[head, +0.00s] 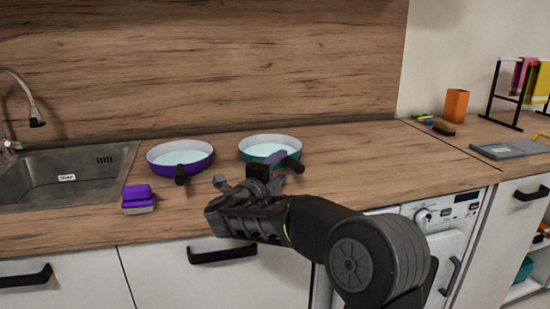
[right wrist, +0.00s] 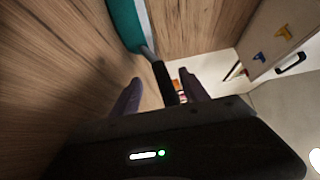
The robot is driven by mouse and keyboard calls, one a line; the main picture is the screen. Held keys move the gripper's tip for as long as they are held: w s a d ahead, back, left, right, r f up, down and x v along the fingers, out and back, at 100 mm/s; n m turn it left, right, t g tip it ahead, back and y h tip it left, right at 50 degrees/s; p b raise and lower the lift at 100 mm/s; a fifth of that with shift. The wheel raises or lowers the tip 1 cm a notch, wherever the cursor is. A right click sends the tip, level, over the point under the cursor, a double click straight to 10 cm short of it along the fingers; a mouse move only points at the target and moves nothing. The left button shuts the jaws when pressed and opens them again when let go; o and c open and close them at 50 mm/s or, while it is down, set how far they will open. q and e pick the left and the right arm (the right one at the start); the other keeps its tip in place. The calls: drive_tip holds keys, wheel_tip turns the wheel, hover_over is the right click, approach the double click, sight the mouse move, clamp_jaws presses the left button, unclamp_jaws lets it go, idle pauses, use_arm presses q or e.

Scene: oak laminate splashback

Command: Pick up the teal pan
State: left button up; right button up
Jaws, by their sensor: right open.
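The teal pan (head: 252,158) stands upright on the worktop against the back, with a pale inside and a dark handle (head: 293,164) pointing toward the front right. My right gripper (head: 279,172) is open at the pan's front right, close to the handle. In the right wrist view, the pan's teal side (right wrist: 124,24) shows at the top and its dark handle (right wrist: 165,84) runs down between the two open fingers (right wrist: 160,92). I cannot tell whether either finger touches the handle. My left gripper is not in view.
A purple pan (head: 196,163) stands just left, its handle toward the front. A purple sponge (head: 137,192) lies near the sink (head: 60,182). An orange cup (head: 455,105), a brush (head: 443,128) and a drying rack (head: 494,95) are at the right. Worktop between is clear.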

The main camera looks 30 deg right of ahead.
sight(284, 162)
drive_tip(key=x, duration=0.5)
drive_tip(key=shift+d+r, duration=0.1)
drive_tip(key=shift+d, duration=0.05)
drive_tip(key=shift+c, duration=0.2)
idle(0.3)
clamp_jaws()
idle(0.4)
drive_tip(key=shift+r, duration=0.15)
idle(0.6)
